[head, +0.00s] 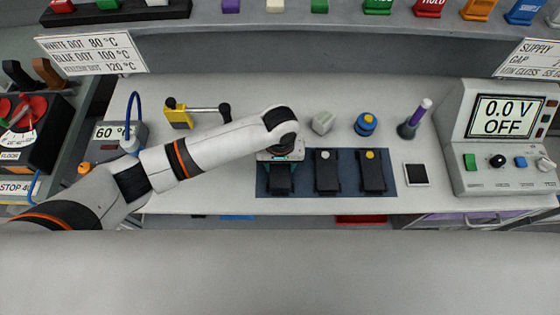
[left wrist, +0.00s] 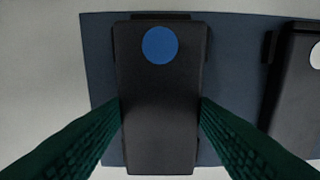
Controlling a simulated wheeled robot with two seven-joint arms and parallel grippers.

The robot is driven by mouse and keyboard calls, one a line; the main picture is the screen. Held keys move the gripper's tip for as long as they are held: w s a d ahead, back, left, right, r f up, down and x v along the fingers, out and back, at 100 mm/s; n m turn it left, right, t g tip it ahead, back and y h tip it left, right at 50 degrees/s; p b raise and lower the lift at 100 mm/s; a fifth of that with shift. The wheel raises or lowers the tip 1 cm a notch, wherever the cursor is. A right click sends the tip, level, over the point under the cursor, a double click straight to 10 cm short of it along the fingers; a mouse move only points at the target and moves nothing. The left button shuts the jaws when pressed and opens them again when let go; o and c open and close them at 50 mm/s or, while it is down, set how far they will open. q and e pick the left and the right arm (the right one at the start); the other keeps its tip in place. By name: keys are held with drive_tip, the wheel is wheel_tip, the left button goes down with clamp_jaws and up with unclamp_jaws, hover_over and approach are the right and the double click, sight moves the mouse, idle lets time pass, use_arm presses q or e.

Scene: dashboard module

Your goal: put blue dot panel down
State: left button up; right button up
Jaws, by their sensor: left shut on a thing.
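The blue dot panel (left wrist: 158,100) is a black slab with a blue dot near its far end in the left wrist view. My left gripper (left wrist: 160,112) is shut on its two long sides, one green finger at each side. In the head view the panel (head: 280,185) is over the left part of the dark blue mat (head: 348,191), partly hidden by my left gripper (head: 281,168). I cannot tell whether the panel touches the mat. My right gripper is not in view.
A white dot panel (head: 327,175) and a yellow dot panel (head: 372,175) lie on the mat to the right. A power supply (head: 500,140) stands at right, a black-and-white square (head: 415,174) beside the mat.

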use_arm(q)
drive_tip(key=shift+f, duration=0.3)
drive_tip(key=shift+f, duration=0.1)
drive_tip(key=o, duration=1)
drive_tip(key=shift+f, duration=0.1)
